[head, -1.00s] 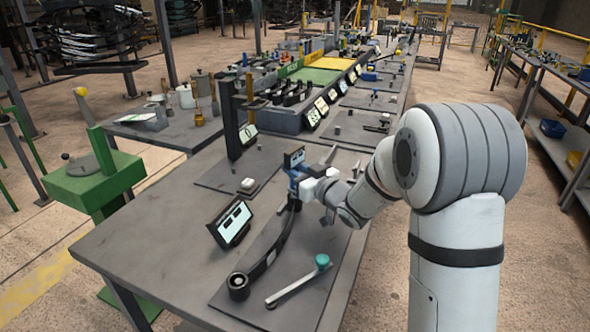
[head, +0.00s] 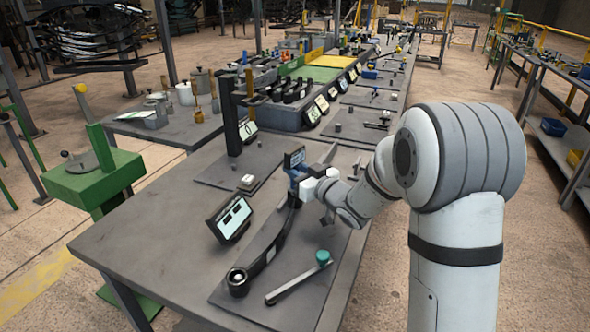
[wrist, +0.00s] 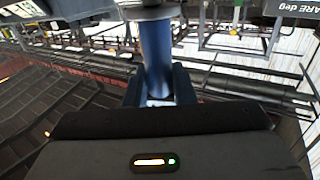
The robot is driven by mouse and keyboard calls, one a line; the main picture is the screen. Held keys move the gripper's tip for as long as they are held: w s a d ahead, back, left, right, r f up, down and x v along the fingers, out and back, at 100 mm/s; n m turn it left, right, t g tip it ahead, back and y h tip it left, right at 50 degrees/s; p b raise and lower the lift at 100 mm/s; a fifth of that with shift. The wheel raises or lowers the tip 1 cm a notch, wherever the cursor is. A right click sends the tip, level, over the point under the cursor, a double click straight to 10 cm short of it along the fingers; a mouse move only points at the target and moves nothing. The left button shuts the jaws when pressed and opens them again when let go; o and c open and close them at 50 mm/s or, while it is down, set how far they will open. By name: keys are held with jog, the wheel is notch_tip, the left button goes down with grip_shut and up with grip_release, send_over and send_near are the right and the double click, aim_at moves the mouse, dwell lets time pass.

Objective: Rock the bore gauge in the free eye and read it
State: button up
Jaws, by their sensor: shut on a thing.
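My gripper (wrist: 157,94) is shut on the blue handle of the bore gauge (wrist: 156,50). In the head view the gauge (head: 295,160) stands about upright with its small dark display on top. My gripper (head: 303,186) holds it over the far end of a dark leaf spring (head: 268,252) on the bench. The spring's near eye (head: 238,282) is in plain view and the gauge is not in it. The gauge's lower tip and any eye under it are hidden, so I cannot tell how it sits. A tilted readout screen (head: 230,218) stands left of the spring; its figures are too small to read.
A bar with a teal knob (head: 323,257) lies right of the spring. A dark post (head: 230,115) with a small screen stands behind. A small white-topped block (head: 248,181) lies near it. The bench's left front (head: 140,245) is clear.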

jog(key=shift+s+d+t+y+b, duration=0.2)
jog(key=shift+d+t+y+b, duration=0.1)
jog(key=shift+b, duration=1)
jog(key=shift+w+a+p, duration=0.2)
jog(key=shift+a+p, duration=0.1)
jog(key=shift+p, duration=0.6)
dwell(1.0)
jog(key=shift+f+b, duration=0.5)
jog(key=shift+b, duration=0.1)
dwell(1.4)
jog(key=o, duration=0.9)
jog(key=shift+o, duration=0.6)
jog(key=o, duration=1.1)
jog(key=shift+c, duration=0.2)
jog(key=v, duration=1.1)
jog(key=shift+r+b, duration=0.4)
jog(key=shift+b, duration=0.05)
